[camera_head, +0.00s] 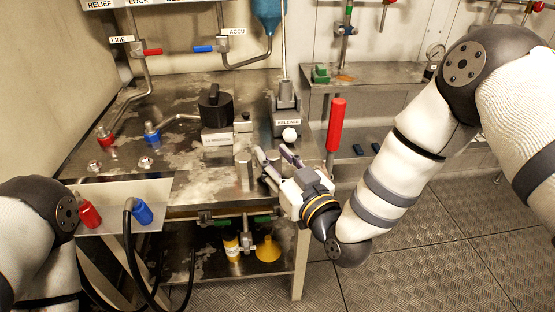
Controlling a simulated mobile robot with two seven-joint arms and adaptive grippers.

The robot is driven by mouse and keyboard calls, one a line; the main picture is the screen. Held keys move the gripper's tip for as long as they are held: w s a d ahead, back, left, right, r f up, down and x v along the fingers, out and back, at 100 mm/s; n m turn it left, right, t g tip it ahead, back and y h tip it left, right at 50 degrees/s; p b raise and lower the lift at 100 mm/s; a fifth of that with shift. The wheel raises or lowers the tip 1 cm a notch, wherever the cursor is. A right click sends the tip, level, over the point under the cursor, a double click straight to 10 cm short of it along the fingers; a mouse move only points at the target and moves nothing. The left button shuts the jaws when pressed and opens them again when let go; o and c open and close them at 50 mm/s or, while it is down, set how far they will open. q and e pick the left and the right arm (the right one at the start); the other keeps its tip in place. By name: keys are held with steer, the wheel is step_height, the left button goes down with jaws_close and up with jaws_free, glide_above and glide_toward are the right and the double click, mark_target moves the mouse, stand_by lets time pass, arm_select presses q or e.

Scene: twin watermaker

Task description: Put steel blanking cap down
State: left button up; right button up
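A short grey steel cylinder (273,157), which looks like the steel blanking cap, is at the right front of the metal bench. My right gripper (274,155) reaches in from the right, its two fingers apart on either side of this cylinder. I cannot tell whether the fingers touch it, or whether it rests on the bench top. A similar grey cylinder (243,168) stands just left of the fingers. My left arm shows at the left edge; its gripper is out of view.
The stained bench top (185,100) holds a black-handled block (215,105), a release valve (287,110) with a white ball and red and blue fittings (152,132). A red handle (336,125) stands right of the bench. A yellow funnel (268,249) is on the lower shelf.

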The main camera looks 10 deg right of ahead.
steer(key=shift+s+r, duration=0.1)
steer(key=shift+r, duration=0.15)
steer(key=p+v, duration=0.1)
steer(key=v, duration=1.1)
steer(key=s+d+f+m+g+h, duration=0.1)
steer(key=s+d+f+g+h, duration=0.1)
steer(key=s+f+g, duration=0.5)
steer(key=s+d+f+g+h, duration=0.15)
steer(key=s+f, duration=0.25)
steer(key=f, duration=0.7)
arm_select(q)
steer(key=shift+t, duration=0.6)
steer(key=w+r+p, duration=0.1)
steer(key=w+r, duration=0.2)
arm_select(e)
steer(key=s+d+f+m+g+h, duration=0.1)
steer(key=s+d+g, duration=0.2)
steer(key=s, duration=0.5)
steer(key=s+d+f+m+g+h, duration=0.1)
steer(key=s+g, duration=0.3)
steer(key=s, duration=0.4)
steer(key=s+d+f+m+g+h, duration=0.1)
steer(key=s+d+f+g, duration=0.1)
steer(key=s, duration=0.6)
steer(key=d+g, duration=0.1)
steer(key=d, duration=0.1)
steer(key=shift+s+d+f+m, duration=0.25)
steer(key=shift+d+f+m, duration=0.1)
steer(key=shift+d+m, duration=0.05)
steer(key=shift+g, duration=0.25)
